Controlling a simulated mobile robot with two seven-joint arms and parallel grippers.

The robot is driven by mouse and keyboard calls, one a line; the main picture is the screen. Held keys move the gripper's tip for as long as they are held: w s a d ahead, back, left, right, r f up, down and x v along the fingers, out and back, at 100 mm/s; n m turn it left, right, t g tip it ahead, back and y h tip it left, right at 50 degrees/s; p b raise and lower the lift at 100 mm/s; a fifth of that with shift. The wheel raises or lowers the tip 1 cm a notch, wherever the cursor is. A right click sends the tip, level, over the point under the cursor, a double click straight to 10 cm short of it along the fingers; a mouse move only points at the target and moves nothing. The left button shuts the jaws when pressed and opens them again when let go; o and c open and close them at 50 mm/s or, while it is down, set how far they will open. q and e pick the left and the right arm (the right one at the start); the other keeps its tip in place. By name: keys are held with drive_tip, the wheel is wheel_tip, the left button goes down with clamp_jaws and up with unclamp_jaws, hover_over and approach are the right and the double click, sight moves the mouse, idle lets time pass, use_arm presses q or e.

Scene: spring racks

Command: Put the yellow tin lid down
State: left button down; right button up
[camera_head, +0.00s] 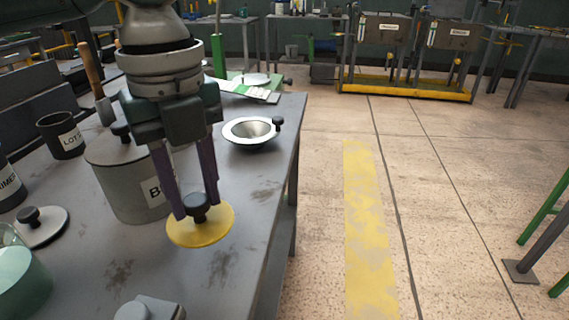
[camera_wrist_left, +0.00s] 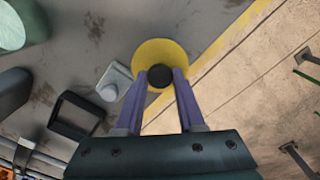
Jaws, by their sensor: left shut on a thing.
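The yellow tin lid (camera_head: 187,236) is a flat round disc with a black knob, level over the grey table near its right edge. My left gripper (camera_head: 195,206) points down, with its two purple fingers shut on the knob. In the left wrist view the lid (camera_wrist_left: 148,52) shows beyond the fingertips (camera_wrist_left: 161,76), overlapping the table edge in the picture. I cannot tell whether its underside touches the table. My right gripper is not in view.
A grey labelled tin (camera_head: 118,188) stands just left of the lid. A white funnel-like bowl (camera_head: 238,138) lies behind, a white lid (camera_head: 42,232) at left, and a grey block (camera_head: 150,308) in front. Bare tabletop (camera_head: 225,275) shows around the yellow lid's front.

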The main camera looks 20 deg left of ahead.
sight(202, 222)
use_arm(q)
wheel_tip(202, 222, down, 7)
drive_tip(key=shift+f+b, duration=0.2)
drive_tip(key=shift+b, duration=0.35)
drive_tip(key=shift+f, duration=0.15)
drive_tip(key=c, duration=0.5)
unclamp_jaws()
wheel_tip(202, 222, up, 12)
drive_tip(key=shift+r+p, duration=0.2)
drive_tip(key=shift+p, duration=0.75)
drive_tip(key=shift+d, duration=0.15)
